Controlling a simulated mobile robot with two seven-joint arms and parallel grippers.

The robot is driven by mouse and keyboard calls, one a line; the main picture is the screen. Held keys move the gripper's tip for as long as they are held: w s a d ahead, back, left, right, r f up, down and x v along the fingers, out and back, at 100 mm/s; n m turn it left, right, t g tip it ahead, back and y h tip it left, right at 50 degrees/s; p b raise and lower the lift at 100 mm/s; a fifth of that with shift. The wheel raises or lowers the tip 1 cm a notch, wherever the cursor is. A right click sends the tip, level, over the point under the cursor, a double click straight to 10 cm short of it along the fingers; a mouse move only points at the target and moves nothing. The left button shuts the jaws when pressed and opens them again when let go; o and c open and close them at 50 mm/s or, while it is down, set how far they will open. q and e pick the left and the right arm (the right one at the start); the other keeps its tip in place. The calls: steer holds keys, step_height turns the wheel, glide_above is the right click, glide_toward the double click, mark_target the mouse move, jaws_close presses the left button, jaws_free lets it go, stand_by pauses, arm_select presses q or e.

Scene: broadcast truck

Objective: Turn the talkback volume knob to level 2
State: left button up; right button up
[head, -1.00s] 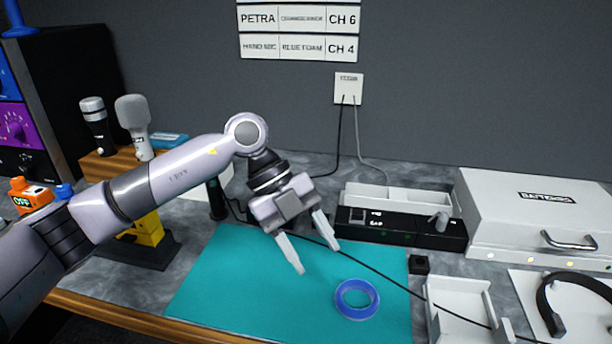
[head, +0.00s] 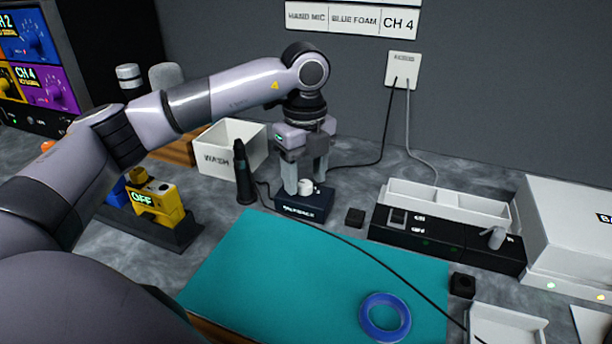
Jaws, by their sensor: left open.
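The talkback box (head: 304,206) is a small dark box with a white label on its front, at the back edge of the teal mat. Its white knob (head: 306,187) stands on top. My left gripper (head: 305,186) points down over the box, its two fingers apart on either side of the knob. Whether the fingers touch the knob I cannot tell. The knob's level marks are too small to read. My right gripper is not in view.
A white bin (head: 232,150) and an upright black handheld device (head: 244,175) stand left of the box. A small black block (head: 355,217) sits to its right. A blue tape ring (head: 385,317) lies on the teal mat (head: 270,270). A cable crosses the mat.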

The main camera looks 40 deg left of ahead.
arm_select(q)
steer(key=shift+f, duration=0.35)
jaws_close()
steer(key=shift+m, duration=0.3)
steer(key=m, duration=1.1)
steer(key=shift+p, duration=0.35)
stand_by(0.3)
